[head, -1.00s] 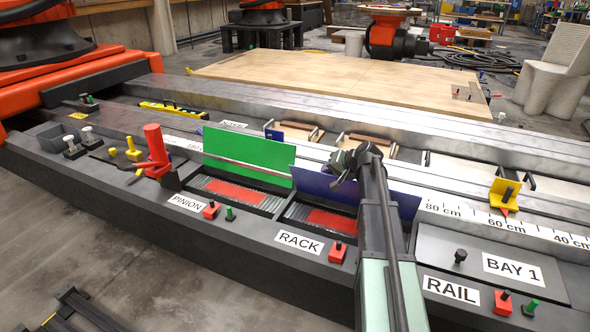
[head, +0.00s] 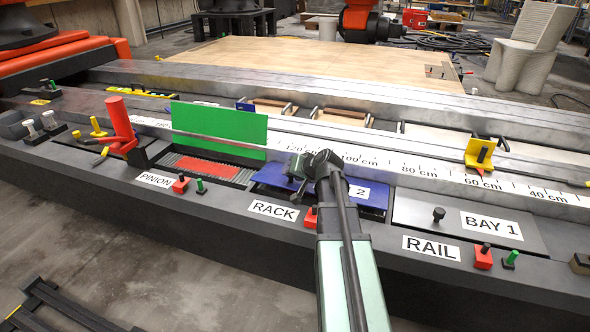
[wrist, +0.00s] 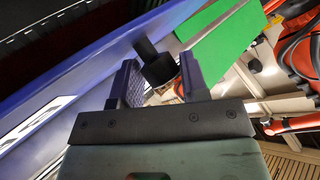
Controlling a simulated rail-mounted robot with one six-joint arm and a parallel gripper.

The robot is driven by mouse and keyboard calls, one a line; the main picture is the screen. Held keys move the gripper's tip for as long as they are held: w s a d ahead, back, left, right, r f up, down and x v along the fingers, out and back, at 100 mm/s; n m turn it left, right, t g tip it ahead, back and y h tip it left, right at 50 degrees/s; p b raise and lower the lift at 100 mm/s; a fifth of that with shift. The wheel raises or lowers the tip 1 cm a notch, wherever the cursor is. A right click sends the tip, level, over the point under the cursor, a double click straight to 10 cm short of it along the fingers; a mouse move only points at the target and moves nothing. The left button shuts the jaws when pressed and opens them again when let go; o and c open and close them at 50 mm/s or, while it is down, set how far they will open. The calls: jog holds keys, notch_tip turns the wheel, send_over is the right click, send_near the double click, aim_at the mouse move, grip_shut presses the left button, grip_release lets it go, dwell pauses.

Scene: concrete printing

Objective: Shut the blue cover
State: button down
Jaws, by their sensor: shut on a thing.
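The blue cover (head: 272,180) lies nearly flat over the bay behind the RACK label, with part of a white label marked 2 showing. A dark gap shows under its front right edge, so it looks slightly raised. My gripper (head: 298,168) is over the cover's middle and hides part of it. In the wrist view the blue cover (wrist: 75,80) runs diagonally, and my gripper (wrist: 158,85) is shut on its black knob (wrist: 155,65), one finger on each side.
The green cover (head: 220,130) stands upright to the left over an open bay with a red strip. The grey BAY 1 cover (head: 450,215) lies flat at right. A red lever (head: 120,120) stands at left. Red and green pegs (head: 482,256) line the front ledge.

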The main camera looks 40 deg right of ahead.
jog(key=shift+s+a+f+b, duration=0.2)
jog(key=shift+a+f+b, duration=0.15)
jog(key=shift+f, duration=0.15)
jog(key=shift+s+a+f+b, duration=0.2)
jog(key=shift+f+b, duration=0.1)
jog(key=shift+f, duration=0.15)
jog(key=c, duration=0.8)
grip_release()
jog(key=shift+a+r, duration=0.1)
jog(key=shift+w, duration=0.1)
jog(key=shift+r, duration=0.1)
jog(key=p+v, duration=0.6)
jog(key=v, duration=0.4)
jog(key=shift+s+r, duration=0.15)
jog(key=shift+s, duration=0.15)
